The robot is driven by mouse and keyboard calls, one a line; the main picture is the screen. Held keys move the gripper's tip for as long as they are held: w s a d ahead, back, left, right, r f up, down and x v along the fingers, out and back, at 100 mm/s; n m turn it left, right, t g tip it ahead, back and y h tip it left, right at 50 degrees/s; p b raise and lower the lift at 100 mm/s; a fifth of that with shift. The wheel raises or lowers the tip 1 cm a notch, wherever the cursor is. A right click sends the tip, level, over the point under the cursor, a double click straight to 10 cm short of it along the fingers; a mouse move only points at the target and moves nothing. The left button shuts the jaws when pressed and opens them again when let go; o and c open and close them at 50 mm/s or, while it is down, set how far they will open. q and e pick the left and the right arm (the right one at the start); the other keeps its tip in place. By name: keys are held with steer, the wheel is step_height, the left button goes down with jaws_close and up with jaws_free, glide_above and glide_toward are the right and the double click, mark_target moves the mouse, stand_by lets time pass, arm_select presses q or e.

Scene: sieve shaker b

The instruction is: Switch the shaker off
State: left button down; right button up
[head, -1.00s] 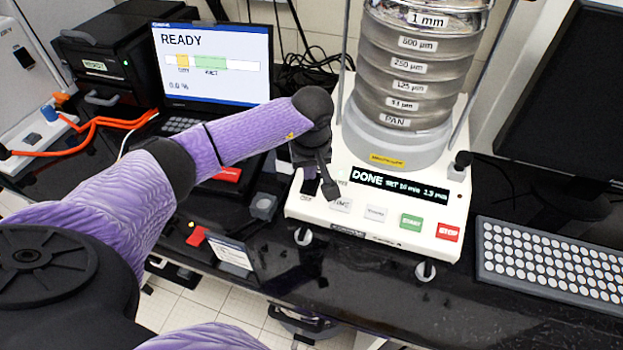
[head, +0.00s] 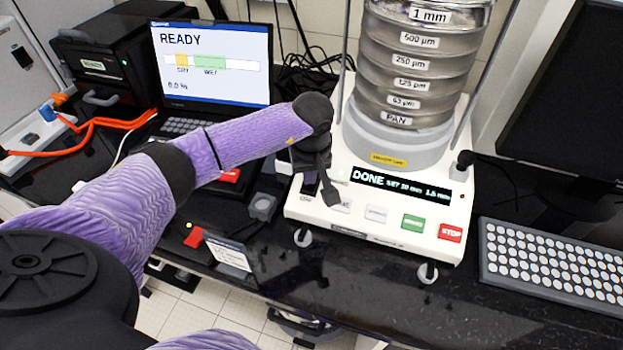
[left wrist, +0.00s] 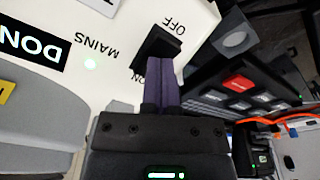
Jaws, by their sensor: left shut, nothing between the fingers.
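The sieve shaker (head: 380,210) is a white base with a stack of metal sieves (head: 412,70) on top. Its display (head: 400,188) reads DONE. The black mains rocker switch (left wrist: 157,47) shows in the left wrist view between the labels OFF and ON, with a small light lit by MAINS (left wrist: 90,64). My left gripper (left wrist: 162,68) is shut and empty, its purple fingertips at the switch and overlapping part of it; I cannot tell if they press it. My right gripper is not in view.
Start (head: 413,222) and stop (head: 450,232) buttons lie on the shaker's front. A laptop (head: 213,65) reading READY stands behind my left arm. A small sign (head: 228,254) stands near the bench's front edge. A keyboard (head: 550,262) lies at right.

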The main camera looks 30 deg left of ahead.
arm_select(q)
steer(key=shift+f, duration=0.3)
step_height(320, 180, up, 7)
steer(key=p, duration=0.4)
steer(key=shift+r+p, duration=0.15)
steer(key=shift+p, duration=0.25)
